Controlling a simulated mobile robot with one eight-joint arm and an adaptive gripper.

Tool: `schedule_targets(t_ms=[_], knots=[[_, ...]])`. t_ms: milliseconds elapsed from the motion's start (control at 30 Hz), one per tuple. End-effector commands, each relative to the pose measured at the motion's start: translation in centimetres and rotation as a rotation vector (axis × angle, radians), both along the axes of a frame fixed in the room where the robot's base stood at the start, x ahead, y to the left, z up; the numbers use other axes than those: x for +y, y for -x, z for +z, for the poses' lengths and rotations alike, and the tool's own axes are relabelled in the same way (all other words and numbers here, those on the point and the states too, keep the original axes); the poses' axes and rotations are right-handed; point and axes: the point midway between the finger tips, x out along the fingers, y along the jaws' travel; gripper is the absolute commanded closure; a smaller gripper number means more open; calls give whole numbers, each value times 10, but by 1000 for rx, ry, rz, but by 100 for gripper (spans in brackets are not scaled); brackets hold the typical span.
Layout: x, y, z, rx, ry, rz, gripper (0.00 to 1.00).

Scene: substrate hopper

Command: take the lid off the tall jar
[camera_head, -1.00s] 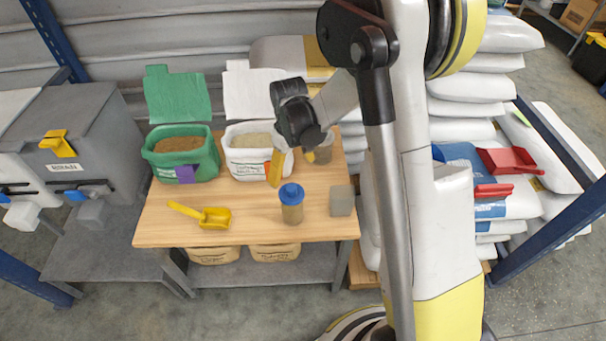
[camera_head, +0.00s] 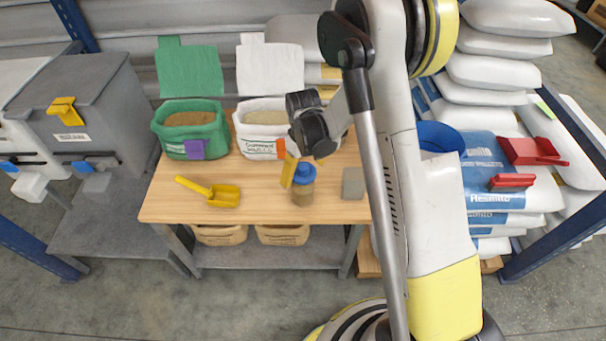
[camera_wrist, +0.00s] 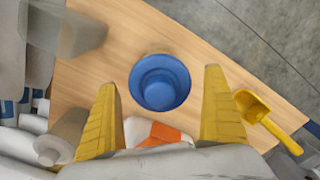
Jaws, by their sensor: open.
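The tall jar (camera_head: 302,197) stands upright on the wooden bench, with brownish contents and a blue lid (camera_head: 306,172) on top. In the wrist view the round blue lid (camera_wrist: 160,84) is seen from above, near the middle of the picture. My gripper (camera_head: 290,184) is at the jar; one yellow finger shows just left of the lid, and the other is hidden in the head view. In the wrist view my gripper (camera_wrist: 160,78) is open, with one yellow finger on each side of the lid and visible gaps to both. Nothing is held.
On the bench (camera_head: 260,208) are a yellow scoop (camera_head: 222,196), a grey block (camera_head: 353,184), a green bag (camera_head: 190,130) and a white bag (camera_head: 258,144). The bench front is mostly clear.

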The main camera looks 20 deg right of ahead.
Motion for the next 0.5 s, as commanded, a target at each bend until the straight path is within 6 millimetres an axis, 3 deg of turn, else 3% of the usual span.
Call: schedule_targets(t_ms=[33,67,167,200,500], knots=[[0,0,1,0,0,0,2],[0,0,1,0,0,0,8],[0,0,1,0,0,0,38],[0,0,1,0,0,0,44],[0,0,1,0,0,0,45]])
